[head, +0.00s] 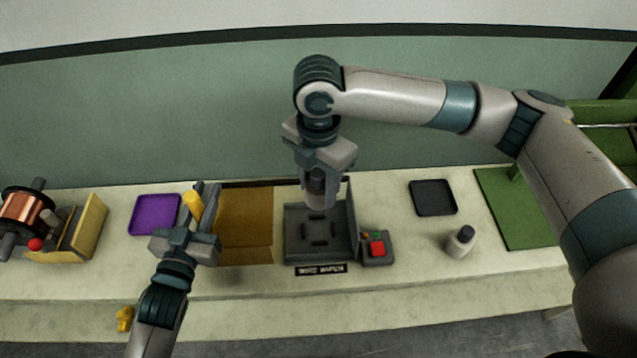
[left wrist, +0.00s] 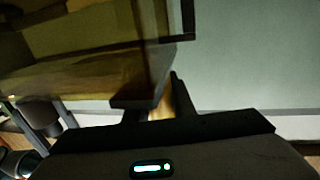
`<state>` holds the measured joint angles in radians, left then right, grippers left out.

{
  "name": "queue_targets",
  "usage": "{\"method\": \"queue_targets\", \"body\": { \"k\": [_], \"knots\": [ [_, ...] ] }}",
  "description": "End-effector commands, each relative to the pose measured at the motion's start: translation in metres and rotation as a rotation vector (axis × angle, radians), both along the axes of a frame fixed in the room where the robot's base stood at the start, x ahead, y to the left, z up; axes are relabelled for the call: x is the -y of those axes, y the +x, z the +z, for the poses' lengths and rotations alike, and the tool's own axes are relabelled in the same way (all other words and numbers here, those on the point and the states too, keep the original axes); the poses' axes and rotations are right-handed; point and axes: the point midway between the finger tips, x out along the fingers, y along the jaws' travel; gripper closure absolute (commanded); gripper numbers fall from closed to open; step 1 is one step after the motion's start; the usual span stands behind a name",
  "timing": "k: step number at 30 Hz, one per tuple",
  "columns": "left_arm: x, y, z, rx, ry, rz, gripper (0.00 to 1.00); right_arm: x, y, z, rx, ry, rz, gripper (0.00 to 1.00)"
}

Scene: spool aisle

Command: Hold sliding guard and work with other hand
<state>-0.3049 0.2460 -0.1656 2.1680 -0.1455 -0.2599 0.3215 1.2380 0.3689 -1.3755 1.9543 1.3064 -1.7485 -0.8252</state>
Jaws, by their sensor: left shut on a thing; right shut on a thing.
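The sliding guard (head: 245,215) is an amber see-through panel left of the dark machine tray (head: 300,246). Its yellow handle (head: 193,203) stands at its left side. My left gripper (head: 201,216) is shut on this handle; in the left wrist view the amber panel (left wrist: 80,60) fills the upper left and a bit of yellow shows between the fingers. My right gripper (head: 317,178), pointing down, is shut on a dark grey cylindrical piece (head: 315,190) over the back of the tray. The fingers partly hide this piece, and I cannot tell whether it touches the tray.
A control box with a red button (head: 377,248) stands right of the tray. The front strip is mostly clear.

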Motion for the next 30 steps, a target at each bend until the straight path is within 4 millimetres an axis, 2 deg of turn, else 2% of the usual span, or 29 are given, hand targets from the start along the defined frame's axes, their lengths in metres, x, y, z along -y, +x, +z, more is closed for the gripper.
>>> {"method": "queue_targets", "body": {
  "k": [30],
  "knots": [
    [-0.001, 0.0, 0.0, 0.0, 0.001, 0.002, 1.0, 0.0, -0.124, 0.0, -0.001, 0.001, 0.004, 0.82]
  ]
}}
